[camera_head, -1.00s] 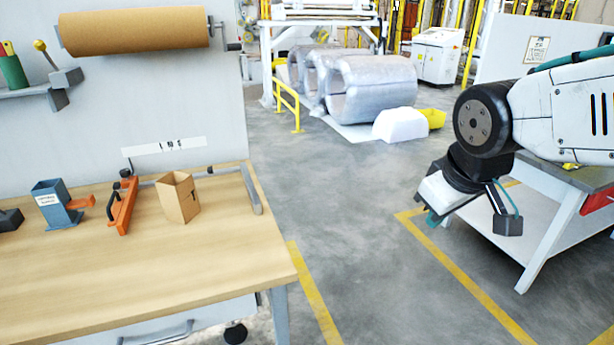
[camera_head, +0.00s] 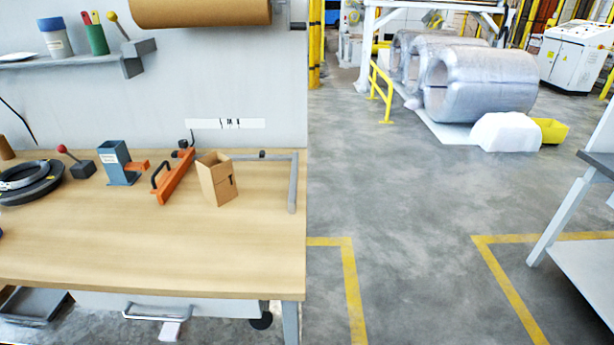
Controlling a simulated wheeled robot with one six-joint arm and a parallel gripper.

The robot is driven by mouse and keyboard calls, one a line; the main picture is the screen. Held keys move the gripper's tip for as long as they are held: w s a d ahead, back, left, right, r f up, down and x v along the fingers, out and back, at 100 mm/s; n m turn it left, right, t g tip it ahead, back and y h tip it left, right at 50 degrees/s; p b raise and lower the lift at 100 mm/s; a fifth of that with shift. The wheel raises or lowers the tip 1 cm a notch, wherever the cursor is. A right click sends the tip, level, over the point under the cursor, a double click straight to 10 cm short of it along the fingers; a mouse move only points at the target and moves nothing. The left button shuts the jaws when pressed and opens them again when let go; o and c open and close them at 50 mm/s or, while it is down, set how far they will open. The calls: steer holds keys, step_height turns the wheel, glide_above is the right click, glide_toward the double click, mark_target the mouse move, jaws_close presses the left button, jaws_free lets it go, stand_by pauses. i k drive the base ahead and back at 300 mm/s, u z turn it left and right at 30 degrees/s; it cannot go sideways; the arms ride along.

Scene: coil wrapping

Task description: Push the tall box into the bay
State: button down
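A tall open-topped cardboard box (camera_head: 217,180) stands upright on the wooden workbench (camera_head: 150,245), right of an orange clamp-like tool (camera_head: 174,178). A grey L-shaped rail (camera_head: 293,185) runs behind the box and along the bench's right end. The corner inside this rail, right of the box, is bare; I cannot tell for sure whether it is the bay. The box stands apart from the rail's right arm. My gripper is not in view.
A blue-grey holder (camera_head: 116,163), a black block with a red knob (camera_head: 82,168) and dark rings (camera_head: 30,180) stand on the bench's left. The front of the bench is clear. Open floor (camera_head: 410,220) with yellow lines lies right, before wrapped coils (camera_head: 480,85).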

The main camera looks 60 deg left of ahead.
mark_target(216, 171)
steer(key=z, duration=1.55)
steer(key=k, duration=2.95)
steer(key=u, duration=1.9)
steer(key=i, duration=0.3)
